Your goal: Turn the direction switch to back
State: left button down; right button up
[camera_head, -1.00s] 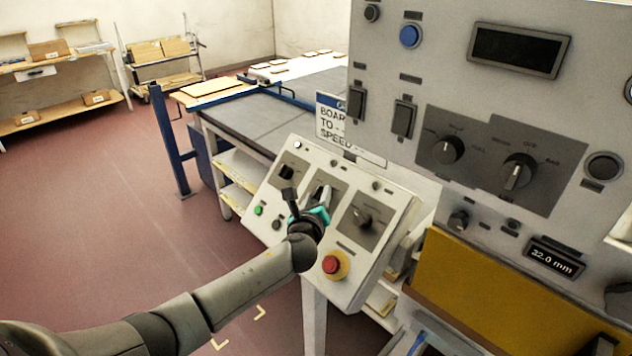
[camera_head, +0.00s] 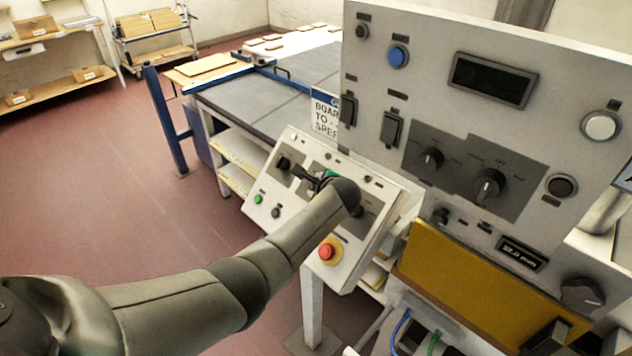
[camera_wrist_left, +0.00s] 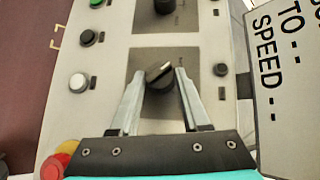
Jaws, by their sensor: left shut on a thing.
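A grey slanted control panel (camera_head: 345,262) stands in the middle of the head view. My left gripper (camera_wrist_left: 157,78) is shut on a dark rotary knob (camera_wrist_left: 159,70) in the panel's middle field, with one finger on each side. The knob's pale pointer line is tilted in the left wrist view. In the head view my left gripper (camera_head: 318,178) and wrist largely cover this knob. Another dark knob (camera_head: 283,163) sits to its left and also shows at the top of the left wrist view (camera_wrist_left: 164,4). The labels are too small to read.
A red emergency button (camera_head: 327,251) and a green button (camera_head: 258,199) sit on the same panel. A taller panel with knobs (camera_head: 488,186) and a display (camera_head: 493,79) stands at right. A yellow bar (camera_head: 470,280) lies below it. The red floor at left is clear.

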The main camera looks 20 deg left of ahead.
pick_arm(q)
jog(key=shift+w+r+n+g, duration=0.1)
jog(key=shift+n+g, duration=0.3)
jog(key=shift+n, duration=0.1)
jog(key=shift+c, duration=1.9)
grip_release()
jog(key=shift+s+d+r+p, duration=0.3)
jog(key=shift+s+r+p, duration=0.05)
jog(key=shift+p, duration=0.1)
jog(key=v, duration=1.4)
jog(key=shift+p, duration=0.45)
